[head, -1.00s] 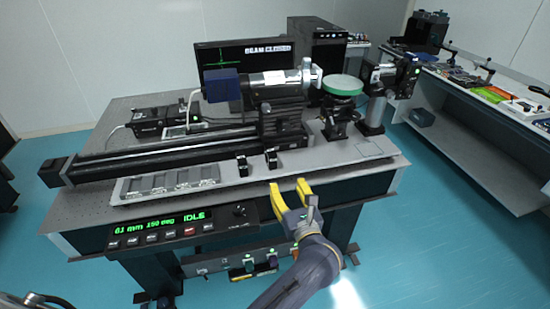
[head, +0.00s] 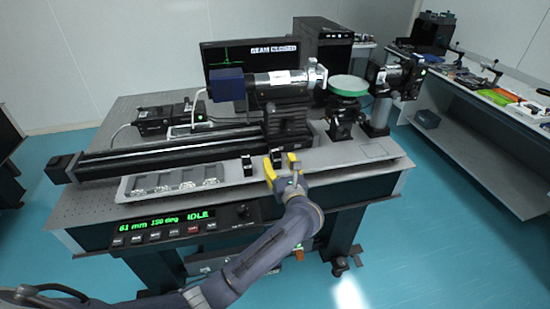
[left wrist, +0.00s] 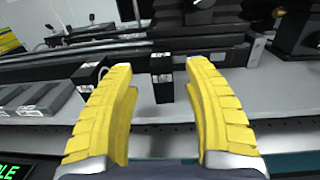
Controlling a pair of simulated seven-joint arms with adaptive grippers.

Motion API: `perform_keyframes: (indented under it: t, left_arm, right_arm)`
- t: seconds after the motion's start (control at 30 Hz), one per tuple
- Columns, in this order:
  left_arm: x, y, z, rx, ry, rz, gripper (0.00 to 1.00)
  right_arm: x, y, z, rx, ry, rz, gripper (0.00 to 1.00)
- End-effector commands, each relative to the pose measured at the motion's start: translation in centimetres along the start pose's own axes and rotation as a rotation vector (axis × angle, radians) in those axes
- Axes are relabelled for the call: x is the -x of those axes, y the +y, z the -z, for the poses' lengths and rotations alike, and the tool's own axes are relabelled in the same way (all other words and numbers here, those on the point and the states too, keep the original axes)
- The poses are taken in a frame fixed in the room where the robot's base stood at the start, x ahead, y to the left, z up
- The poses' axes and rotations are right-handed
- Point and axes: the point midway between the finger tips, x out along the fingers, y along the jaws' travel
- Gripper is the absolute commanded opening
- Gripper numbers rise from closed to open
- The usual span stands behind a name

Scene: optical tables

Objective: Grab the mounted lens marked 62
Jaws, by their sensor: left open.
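Two small black upright mounts stand at the front edge of the grey breadboard. In the head view the left mount (head: 247,166) is clear, and the other is partly covered by my left gripper (head: 283,166). The left gripper is open and empty, with yellow fingers pointing at the breadboard. In the left wrist view one black mount (left wrist: 162,80) stands beyond and between the open fingertips (left wrist: 157,75), apart from them. Small pale labels show on top, but I cannot read the number 62. My right gripper is out of view.
A tray of grey slotted holders (head: 175,182) lies left of the mounts. Behind are a long black rail (head: 170,152), a blue-ended cylinder assembly and a green-rimmed round disc (head: 348,85). A control panel (head: 180,228) reading IDLE is fixed at the table front.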

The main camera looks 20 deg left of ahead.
Motion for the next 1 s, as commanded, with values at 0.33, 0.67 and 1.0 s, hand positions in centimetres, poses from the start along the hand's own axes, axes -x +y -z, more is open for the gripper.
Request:
perform_keyframes:
  t: [0.33,0.67,1.0]
  left_arm:
    - [-3.4,-0.2,-0.5,-0.002,-0.003,-0.001,0.51]
    - [-5.3,-0.2,-0.3,0.000,0.000,0.000,0.51]
    - [-5.2,-0.2,-0.3,0.000,0.000,0.000,0.37]
  right_arm:
    - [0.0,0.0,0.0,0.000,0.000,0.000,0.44]
    - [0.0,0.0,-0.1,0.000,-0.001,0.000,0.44]
    - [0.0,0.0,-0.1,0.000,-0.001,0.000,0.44]
